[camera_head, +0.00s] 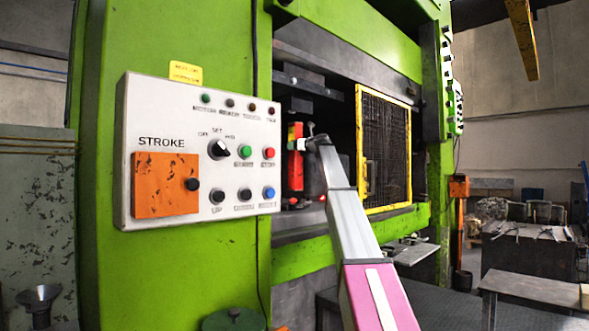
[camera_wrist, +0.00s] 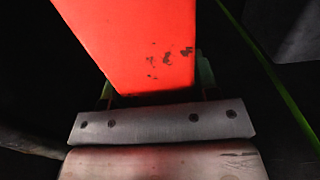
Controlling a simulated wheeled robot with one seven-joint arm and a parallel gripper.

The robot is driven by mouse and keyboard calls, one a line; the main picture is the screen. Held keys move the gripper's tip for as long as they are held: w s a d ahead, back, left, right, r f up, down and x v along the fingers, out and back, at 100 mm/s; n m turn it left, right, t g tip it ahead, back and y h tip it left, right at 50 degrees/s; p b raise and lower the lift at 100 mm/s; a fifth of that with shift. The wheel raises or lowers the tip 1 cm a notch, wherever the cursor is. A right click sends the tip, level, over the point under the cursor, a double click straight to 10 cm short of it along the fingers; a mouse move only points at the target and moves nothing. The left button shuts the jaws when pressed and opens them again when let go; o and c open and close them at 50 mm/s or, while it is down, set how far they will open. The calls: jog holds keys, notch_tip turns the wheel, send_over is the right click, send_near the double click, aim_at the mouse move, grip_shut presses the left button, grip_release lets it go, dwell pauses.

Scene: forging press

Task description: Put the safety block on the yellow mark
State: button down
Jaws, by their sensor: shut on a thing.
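The safety block (camera_wrist: 150,45) is a red-orange block with dark scuffs, filling the upper middle of the wrist view. In the head view the red block (camera_head: 295,170) stands upright inside the press opening, at its left side. My gripper (camera_wrist: 153,92) is shut on the block; its fingers show only as slim edges at either side of it. The block's lower end is hard to make out. I cannot see the yellow mark.
The green press frame (camera_head: 180,50) carries a white control panel (camera_head: 160,109) left of the opening. A yellow-framed mesh guard (camera_head: 385,150) stands right of my arm. The press's lower green beam (camera_head: 300,262) runs below the opening. A table (camera_head: 530,286) stands at the right.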

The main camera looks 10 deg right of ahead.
aim_at(299, 159)
jog(key=shift+f, duration=3.3)
jog(key=shift+c, duration=1.8)
grip_release()
jog(key=shift+s, duration=0.1)
jog(key=v, duration=1.2)
